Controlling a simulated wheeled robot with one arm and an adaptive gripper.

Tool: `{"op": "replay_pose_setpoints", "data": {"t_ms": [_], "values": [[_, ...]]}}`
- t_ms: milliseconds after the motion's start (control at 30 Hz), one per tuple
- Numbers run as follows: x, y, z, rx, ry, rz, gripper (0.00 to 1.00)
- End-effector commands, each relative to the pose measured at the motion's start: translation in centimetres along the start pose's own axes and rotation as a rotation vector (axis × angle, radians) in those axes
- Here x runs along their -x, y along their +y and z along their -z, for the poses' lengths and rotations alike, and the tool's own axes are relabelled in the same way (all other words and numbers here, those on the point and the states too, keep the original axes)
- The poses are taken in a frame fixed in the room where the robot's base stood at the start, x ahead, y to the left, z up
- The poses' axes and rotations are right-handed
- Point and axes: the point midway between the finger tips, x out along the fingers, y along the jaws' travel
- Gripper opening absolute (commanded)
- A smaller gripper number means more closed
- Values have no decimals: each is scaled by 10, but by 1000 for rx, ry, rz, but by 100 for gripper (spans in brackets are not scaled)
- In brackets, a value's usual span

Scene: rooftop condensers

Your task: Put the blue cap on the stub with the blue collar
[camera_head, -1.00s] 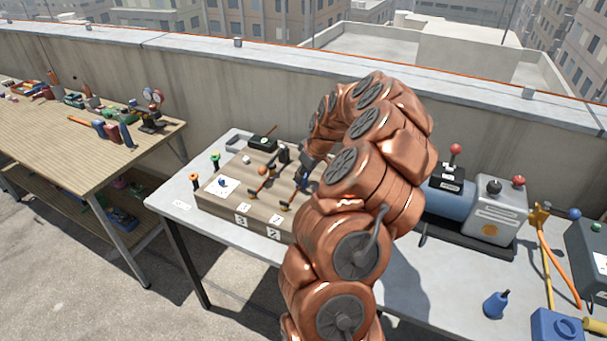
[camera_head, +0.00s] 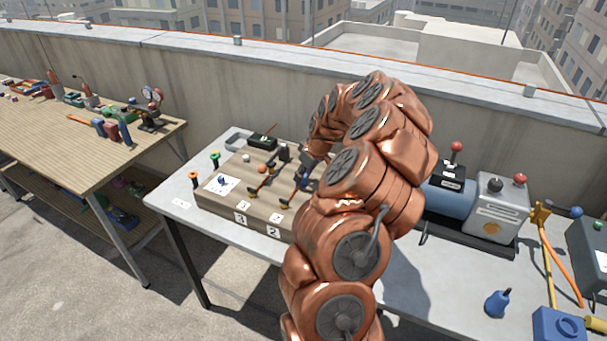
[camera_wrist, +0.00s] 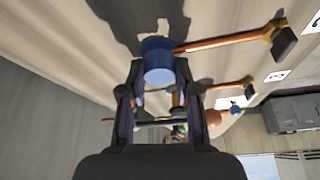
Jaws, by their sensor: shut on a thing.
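My gripper (camera_wrist: 159,78) is shut on the blue cap (camera_wrist: 158,62), with one finger on each side of it. In the wrist view the cap meets the left end of a copper pipe (camera_wrist: 225,40) that has a dark handle at its other end. I cannot tell whether the cap is seated on the stub, and a blue collar cannot be made out apart from the cap. In the head view the blue at the gripper (camera_head: 301,181) is small, beside the right pipe on the wooden board (camera_head: 232,205), and my arm partly covers that area.
A second copper pipe (camera_head: 262,182) with an orange top lies left on the board, near a white card (camera_head: 221,184) bearing a small blue item. Orange (camera_head: 194,176) and green (camera_head: 215,158) pegs stand at the board's left. A blue-grey pump (camera_head: 470,205) stands right.

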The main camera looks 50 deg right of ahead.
Motion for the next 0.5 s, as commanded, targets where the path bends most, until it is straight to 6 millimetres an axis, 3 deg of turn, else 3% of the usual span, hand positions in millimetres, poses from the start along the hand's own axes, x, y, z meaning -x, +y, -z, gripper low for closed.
{"op": "replay_pose_setpoints", "data": {"t_ms": [500], "values": [[-5,0,-2,0,0,0,17]]}}
